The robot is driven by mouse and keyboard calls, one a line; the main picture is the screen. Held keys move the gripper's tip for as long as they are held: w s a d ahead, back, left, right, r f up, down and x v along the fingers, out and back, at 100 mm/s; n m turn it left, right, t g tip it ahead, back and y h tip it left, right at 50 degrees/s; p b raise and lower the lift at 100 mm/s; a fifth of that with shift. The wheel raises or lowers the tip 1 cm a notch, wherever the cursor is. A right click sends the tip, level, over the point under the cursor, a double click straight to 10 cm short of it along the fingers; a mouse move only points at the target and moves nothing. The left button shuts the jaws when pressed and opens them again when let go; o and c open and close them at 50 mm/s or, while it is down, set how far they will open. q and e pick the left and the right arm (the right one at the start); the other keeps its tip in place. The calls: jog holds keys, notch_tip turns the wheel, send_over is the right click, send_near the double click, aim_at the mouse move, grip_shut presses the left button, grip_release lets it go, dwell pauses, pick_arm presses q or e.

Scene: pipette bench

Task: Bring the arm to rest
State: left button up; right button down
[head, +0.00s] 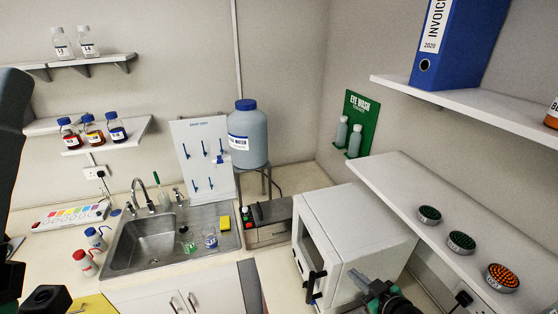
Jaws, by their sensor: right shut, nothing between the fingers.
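My right gripper (364,289) shows at the bottom right, in front of the white box-shaped cabinet with a dark handle (365,222). Its fingers are shut with nothing between them. It appears apart from the shelf on the right. Dark parts of my left arm show along the left edge; the left gripper itself cannot be made out in this view.
A large blue-capped bottle (248,140) stands behind. The right shelf (400,185) carries several round tubs.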

jog(key=s+a+r+n+t, duration=0.1)
jog(key=a+r+t, duration=0.25)
jog(key=r, duration=1.15)
jog(key=a+r+t, duration=0.2)
jog(key=r+t, duration=0.2)
jog(key=r, duration=1.2)
jog(key=s+d+r+m+t+h, duration=0.2)
jog(key=s+r+m+t, duration=0.4)
jog(key=s+r, duration=1.3)
notch_tip(320, 180, up, 2)
jog(key=shift+s+d+r+m+t, duration=0.1)
jog(key=shift+s+d+m+t, duration=0.15)
jog(key=shift+t, duration=0.8)
